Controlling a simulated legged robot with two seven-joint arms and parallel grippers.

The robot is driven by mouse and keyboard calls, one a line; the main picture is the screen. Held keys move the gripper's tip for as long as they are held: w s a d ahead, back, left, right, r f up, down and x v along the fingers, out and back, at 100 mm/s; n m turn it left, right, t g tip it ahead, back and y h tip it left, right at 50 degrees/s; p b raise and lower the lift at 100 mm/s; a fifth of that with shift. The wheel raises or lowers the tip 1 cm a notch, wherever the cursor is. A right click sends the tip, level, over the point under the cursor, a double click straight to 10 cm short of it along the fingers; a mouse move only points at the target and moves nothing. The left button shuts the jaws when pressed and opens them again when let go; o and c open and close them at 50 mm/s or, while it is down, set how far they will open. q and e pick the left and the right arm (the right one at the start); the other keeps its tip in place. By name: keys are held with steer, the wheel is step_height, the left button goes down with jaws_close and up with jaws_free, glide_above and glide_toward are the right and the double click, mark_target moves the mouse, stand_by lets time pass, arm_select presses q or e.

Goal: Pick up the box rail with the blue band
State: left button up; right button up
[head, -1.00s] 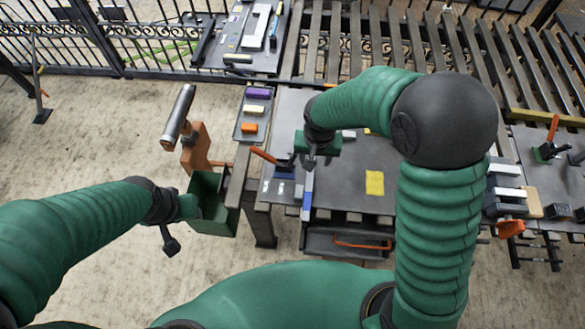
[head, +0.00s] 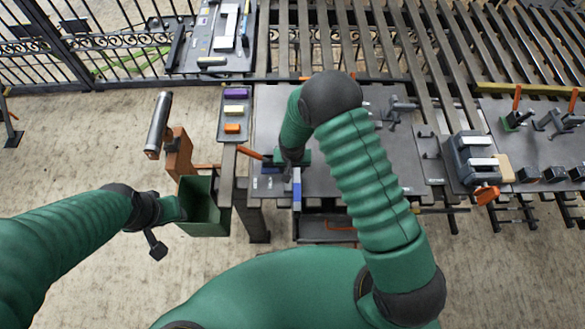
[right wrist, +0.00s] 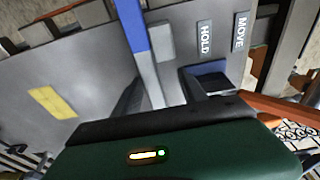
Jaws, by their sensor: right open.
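The box rail with the blue band (head: 297,192) is a narrow light-grey bar at the front edge of the grey worktable. In the right wrist view the rail (right wrist: 148,68) runs down towards the gripper, its blue band (right wrist: 131,27) at the top. My right gripper (head: 291,166) is over the rail's far end and is open. Its dark front and green housing (right wrist: 170,150) cover that end, so I cannot tell whether the rail is between the fingers. My left gripper (head: 160,228) is beside the green bin, far from the rail; its fingers are unclear.
The green bin (head: 203,215) stands left of the table. A blue fixture (right wrist: 207,68) near HOLD and MOVE labels and an orange lever (head: 249,152) are close to my right gripper. A tray (head: 223,120) holds coloured blocks. Right lie more fixtures (head: 468,158).

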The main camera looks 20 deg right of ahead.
steer(key=shift+d+f, duration=0.1)
steer(key=shift+f, duration=0.4)
steer(key=shift+d+f, duration=0.15)
steer(key=shift+d, duration=0.5)
steer(key=shift+o, duration=1.4)
steer(key=shift+s+d, duration=0.1)
steer(key=shift+d, duration=0.35)
steer(key=shift+c, duration=2.5)
steer(key=shift+w+a+f, duration=0.2)
steer(key=shift+w, duration=0.15)
steer(key=c, duration=0.4)
steer(key=shift+s+a+r, duration=0.1)
steer(key=shift+a, duration=0.2)
jaws_close()
arm_select(q)
steer(key=shift+w+d+r, duration=0.1)
steer(key=shift+d+r, duration=0.05)
steer(key=shift+d, duration=0.55)
